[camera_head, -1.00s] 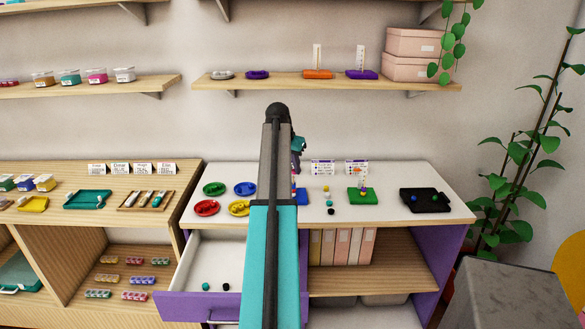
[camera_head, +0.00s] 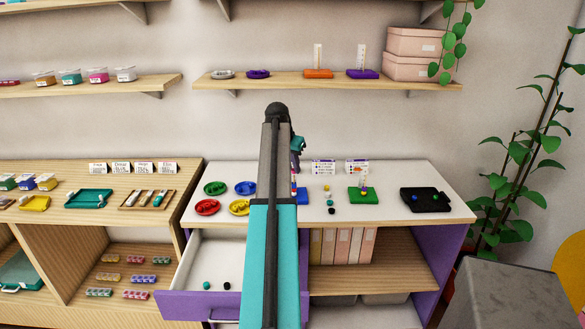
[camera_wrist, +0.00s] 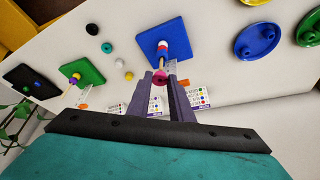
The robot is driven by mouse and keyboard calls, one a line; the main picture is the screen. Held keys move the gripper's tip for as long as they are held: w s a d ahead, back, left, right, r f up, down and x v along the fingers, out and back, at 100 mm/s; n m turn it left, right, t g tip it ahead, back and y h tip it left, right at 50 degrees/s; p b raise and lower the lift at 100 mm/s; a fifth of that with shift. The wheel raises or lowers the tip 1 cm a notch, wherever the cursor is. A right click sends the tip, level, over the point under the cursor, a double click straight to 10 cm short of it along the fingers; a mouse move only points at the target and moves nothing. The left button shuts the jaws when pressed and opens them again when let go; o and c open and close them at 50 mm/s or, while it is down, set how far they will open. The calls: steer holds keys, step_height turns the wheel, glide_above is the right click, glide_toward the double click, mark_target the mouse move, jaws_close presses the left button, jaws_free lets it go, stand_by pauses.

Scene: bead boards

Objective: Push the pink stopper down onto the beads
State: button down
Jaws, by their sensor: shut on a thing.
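In the wrist view my gripper (camera_wrist: 160,80) is shut on the pink stopper (camera_wrist: 160,77), which sits between the fingertips. Just beyond it is the blue board (camera_wrist: 175,32) with an upright rod. Red and white beads (camera_wrist: 162,46) are on that rod, near the board. A bare bit of rod seems to show between the beads and the stopper, so they look apart. Whether the rod passes into the stopper I cannot tell. In the head view my arm hides the gripper's tips, the stopper and most of the blue board (camera_head: 301,196).
A green board (camera_head: 363,197) with a beaded rod stands to the right, and a black tray (camera_head: 440,207) beyond it. Loose beads (camera_head: 330,202) lie between the blue and green boards. Coloured dishes (camera_head: 207,207) are left of my arm. An open drawer (camera_head: 180,303) juts out below.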

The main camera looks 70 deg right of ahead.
steer(key=shift+f+b, duration=0.5)
steer(key=shift+f, duration=1.8)
stand_by(1.9)
stand_by(0.4)
steer(key=c, duration=1.5)
jaws_free()
steer(key=shift+r, duration=0.15)
steer(key=b+v, duration=0.2)
steer(key=v, duration=1.1)
steer(key=shift+a+r, duration=0.15)
steer(key=shift+r, duration=0.15)
